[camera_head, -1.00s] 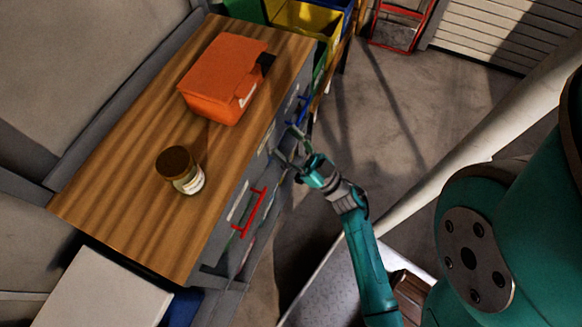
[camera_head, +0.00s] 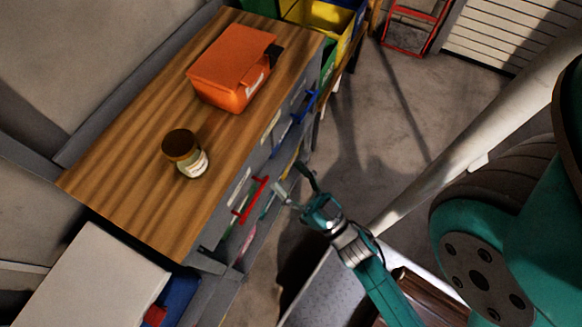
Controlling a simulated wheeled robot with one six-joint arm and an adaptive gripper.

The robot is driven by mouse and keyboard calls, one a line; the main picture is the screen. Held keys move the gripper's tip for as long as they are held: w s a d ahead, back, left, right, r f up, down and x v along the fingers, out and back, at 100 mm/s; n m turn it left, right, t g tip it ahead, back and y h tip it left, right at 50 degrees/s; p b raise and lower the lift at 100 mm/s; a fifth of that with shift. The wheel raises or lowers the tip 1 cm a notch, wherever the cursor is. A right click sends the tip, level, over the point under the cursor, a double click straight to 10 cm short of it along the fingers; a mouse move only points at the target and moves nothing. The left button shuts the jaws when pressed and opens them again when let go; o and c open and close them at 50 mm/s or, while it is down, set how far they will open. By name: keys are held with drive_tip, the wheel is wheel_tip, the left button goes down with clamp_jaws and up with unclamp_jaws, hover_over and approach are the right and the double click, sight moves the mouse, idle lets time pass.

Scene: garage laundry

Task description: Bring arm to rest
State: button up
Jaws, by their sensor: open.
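My gripper (camera_head: 293,181) is open and empty. It hangs in the air in front of the grey drawer cabinet (camera_head: 212,262), to the right of its drawer fronts. My teal arm runs from it down to the bottom right. The gripper's fingers point toward the cabinet and look apart from the red handle (camera_head: 249,200) and the blue handle (camera_head: 297,118). I cannot tell its exact distance from the drawers.
On the wooden top (camera_head: 130,170) stand an orange case (camera_head: 228,68) and a jar with a brown lid (camera_head: 186,154). A white box (camera_head: 90,285) is at the lower left. Yellow bins (camera_head: 325,14) and a red hand truck (camera_head: 411,24) are behind. The concrete floor (camera_head: 375,100) is clear.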

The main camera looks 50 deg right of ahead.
idle(0.6)
drive_tip(key=s+a+f+n+g+y, duration=0.1)
drive_tip(key=s+a+g, duration=0.1)
drive_tip(key=s+g, duration=0.2)
drive_tip(key=s+a+f+n+g+y, duration=0.1)
drive_tip(key=s+a+g, duration=0.2)
drive_tip(key=s, duration=0.7)
drive_tip(key=shift+a+n+g, duration=0.25)
drive_tip(key=shift+n+g, duration=0.15)
